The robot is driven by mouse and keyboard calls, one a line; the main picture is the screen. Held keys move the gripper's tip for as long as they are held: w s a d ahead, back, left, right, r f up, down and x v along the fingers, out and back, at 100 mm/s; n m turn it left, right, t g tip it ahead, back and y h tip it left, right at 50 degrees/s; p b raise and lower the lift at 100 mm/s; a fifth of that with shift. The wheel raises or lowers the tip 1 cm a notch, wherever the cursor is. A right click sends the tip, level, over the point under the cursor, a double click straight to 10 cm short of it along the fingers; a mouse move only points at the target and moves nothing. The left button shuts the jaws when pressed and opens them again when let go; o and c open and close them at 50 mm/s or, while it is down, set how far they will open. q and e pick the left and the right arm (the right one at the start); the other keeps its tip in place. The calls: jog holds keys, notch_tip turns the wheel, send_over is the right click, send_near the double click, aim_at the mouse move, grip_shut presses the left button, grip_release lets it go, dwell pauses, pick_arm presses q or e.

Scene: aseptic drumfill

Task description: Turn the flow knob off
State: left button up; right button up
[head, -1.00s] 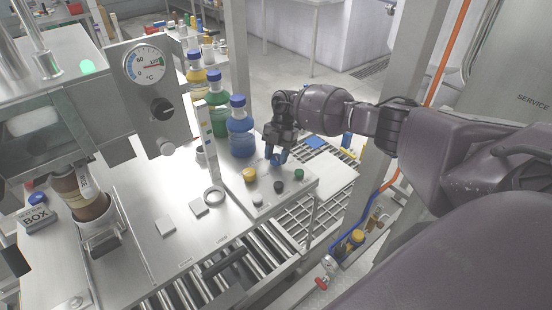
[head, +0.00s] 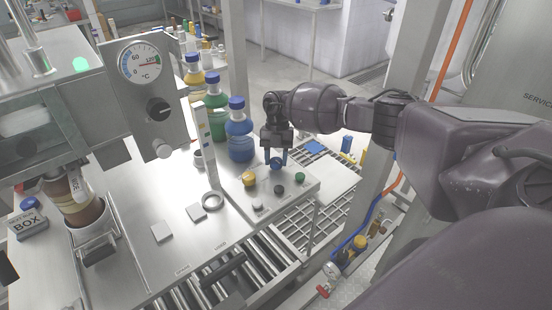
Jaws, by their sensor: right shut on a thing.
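A small control panel (head: 262,190) at the near right corner of the steel table carries several knobs and buttons. My right gripper (head: 277,160) points down at its back edge, with its blue-tipped fingers on either side of a round blue knob (head: 276,163). It is shut on this knob, and the fingers partly hide it. I cannot read a label that tells which knob is the flow knob. Another black knob (head: 158,108) sits on the upright gauge panel, below a round temperature dial (head: 141,61). My left gripper is not in view.
A yellow knob (head: 249,179), a black button (head: 279,189), a green button (head: 300,177) and a pale button (head: 257,207) are close to my right gripper. A blue-capped bottle (head: 239,135) stands just left of it.

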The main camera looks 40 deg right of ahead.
jog(key=o, duration=0.9)
jog(key=shift+r, duration=0.1)
jog(key=v, duration=1)
jog(key=shift+w+d+r, duration=0.15)
jog(key=shift+r, duration=0.1)
jog(key=shift+f, duration=0.1)
